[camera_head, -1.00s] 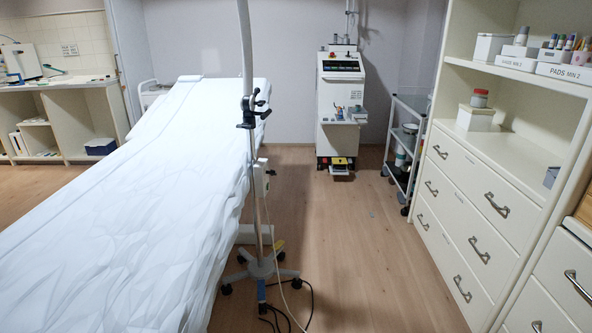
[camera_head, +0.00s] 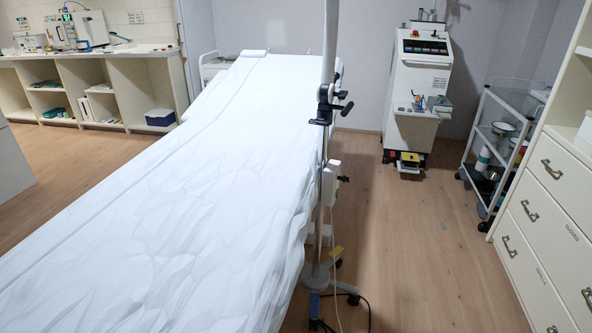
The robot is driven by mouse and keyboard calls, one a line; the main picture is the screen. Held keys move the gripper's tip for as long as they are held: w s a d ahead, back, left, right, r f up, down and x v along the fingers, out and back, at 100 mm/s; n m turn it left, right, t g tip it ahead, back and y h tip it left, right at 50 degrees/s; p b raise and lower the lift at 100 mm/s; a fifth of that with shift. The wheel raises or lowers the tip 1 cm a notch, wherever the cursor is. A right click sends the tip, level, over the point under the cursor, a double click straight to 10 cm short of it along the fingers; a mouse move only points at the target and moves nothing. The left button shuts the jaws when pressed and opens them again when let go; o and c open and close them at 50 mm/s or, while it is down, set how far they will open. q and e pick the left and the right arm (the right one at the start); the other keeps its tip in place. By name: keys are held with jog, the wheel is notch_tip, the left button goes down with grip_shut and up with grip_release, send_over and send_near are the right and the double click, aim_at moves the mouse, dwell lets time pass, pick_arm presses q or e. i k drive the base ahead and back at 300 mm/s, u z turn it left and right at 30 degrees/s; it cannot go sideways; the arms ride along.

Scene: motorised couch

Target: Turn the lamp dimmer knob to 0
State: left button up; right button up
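A tall white and metal lamp stand (camera_head: 319,215) stands upright beside the right edge of the couch; its top is cut off by the picture's upper edge. A black clamp with lever-like handles (camera_head: 328,104) sits on the pole. Below it a small white box (camera_head: 331,183) is fixed to the pole. A small dark knob (camera_head: 344,179) sticks out on the box's right side; its setting is too small to read. Neither of my grippers is in view.
The white-sheeted couch (camera_head: 190,190) fills the left and middle. A white machine (camera_head: 419,75) stands at the back. A trolley (camera_head: 497,140) and a drawer cabinet (camera_head: 550,220) stand on the right. Wood floor (camera_head: 425,250) is clear between lamp and cabinet; cables (camera_head: 350,308) lie by the lamp's base.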

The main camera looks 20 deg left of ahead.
aim_at(344, 179)
jog(key=z, duration=1.5)
jog(key=i, duration=1.25)
jog(key=u, duration=1.05)
jog(key=i, duration=1.7)
jog(key=u, duration=2.3)
